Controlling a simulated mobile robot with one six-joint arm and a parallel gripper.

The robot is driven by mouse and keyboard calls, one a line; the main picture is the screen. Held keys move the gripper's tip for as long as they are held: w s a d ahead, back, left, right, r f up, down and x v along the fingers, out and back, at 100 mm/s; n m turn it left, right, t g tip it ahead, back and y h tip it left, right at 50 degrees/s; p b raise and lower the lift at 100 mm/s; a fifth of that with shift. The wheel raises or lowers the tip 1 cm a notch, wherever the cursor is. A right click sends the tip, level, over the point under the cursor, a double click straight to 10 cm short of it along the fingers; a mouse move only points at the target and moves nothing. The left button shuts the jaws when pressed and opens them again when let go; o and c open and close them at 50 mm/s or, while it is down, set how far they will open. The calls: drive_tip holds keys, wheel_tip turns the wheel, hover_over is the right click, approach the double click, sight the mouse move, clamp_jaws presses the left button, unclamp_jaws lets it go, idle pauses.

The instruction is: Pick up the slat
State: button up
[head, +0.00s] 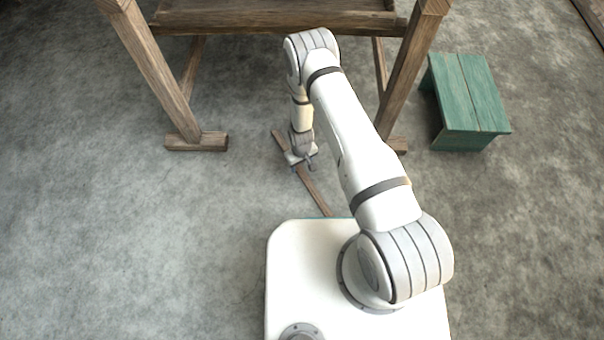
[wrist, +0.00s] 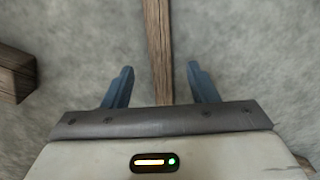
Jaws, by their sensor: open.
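The slat (head: 317,194) is a thin brown wooden strip lying on the grey floor, slanting from below the loom towards my base. My gripper (head: 303,168) is over its middle part in the head view and hides a stretch of it. In the wrist view the slat (wrist: 158,50) runs from the top edge down between the two blue fingers. My gripper (wrist: 160,85) is open there, with a gap on each side of the slat. The fingers do not touch it. How high they are above the floor is hard to tell.
The wooden loom frame (head: 275,22) stands at the back, its left foot (head: 197,142) and right foot on the floor. A green stool (head: 468,95) stands at the right. A dark wooden block (wrist: 14,76) shows at the wrist view's left edge. The left floor is clear.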

sight(301, 171)
wheel_tip(301, 171, down, 5)
drive_tip(key=b, duration=0.3)
drive_tip(key=shift+c, duration=0.4)
clamp_jaws()
